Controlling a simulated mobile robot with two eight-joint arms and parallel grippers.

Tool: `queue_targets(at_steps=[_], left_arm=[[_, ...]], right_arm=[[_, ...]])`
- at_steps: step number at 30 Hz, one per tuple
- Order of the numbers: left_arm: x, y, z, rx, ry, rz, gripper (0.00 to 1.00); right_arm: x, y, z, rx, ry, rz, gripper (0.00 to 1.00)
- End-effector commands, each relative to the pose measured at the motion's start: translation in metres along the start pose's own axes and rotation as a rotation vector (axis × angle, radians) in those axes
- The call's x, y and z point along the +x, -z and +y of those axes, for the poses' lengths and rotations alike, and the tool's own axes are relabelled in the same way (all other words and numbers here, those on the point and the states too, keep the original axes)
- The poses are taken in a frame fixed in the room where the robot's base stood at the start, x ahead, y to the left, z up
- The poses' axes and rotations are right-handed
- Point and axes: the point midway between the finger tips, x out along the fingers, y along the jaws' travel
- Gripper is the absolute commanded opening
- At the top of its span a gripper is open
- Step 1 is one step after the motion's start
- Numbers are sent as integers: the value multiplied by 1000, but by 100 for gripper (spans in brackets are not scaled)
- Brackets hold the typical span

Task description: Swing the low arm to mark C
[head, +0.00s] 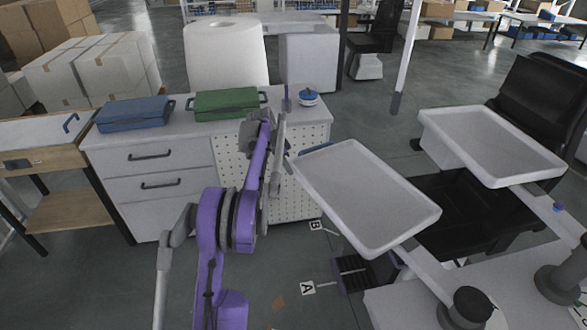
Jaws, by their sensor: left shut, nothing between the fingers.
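The nearer swing arm carries a pale grey tray (365,195) with a raised rim, and a blue strip shows at its far left edge. A second swing arm carries another grey tray (490,142), further right.
A workbench (165,155) with drawers stands behind my left arm, bearing a blue case (133,114), a green case (226,103) and a blue-topped pot (308,97). A black chair (545,100) stands at the right.

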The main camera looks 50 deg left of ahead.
Motion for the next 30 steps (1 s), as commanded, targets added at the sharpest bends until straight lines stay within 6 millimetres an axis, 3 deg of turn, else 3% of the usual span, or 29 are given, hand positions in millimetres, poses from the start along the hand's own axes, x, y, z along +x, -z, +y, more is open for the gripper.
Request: queue_targets(at_steps=[30], left_arm=[[-1,-2,2,11,-4,0,0]], right_arm=[[0,0,0,0,0,0,96]])
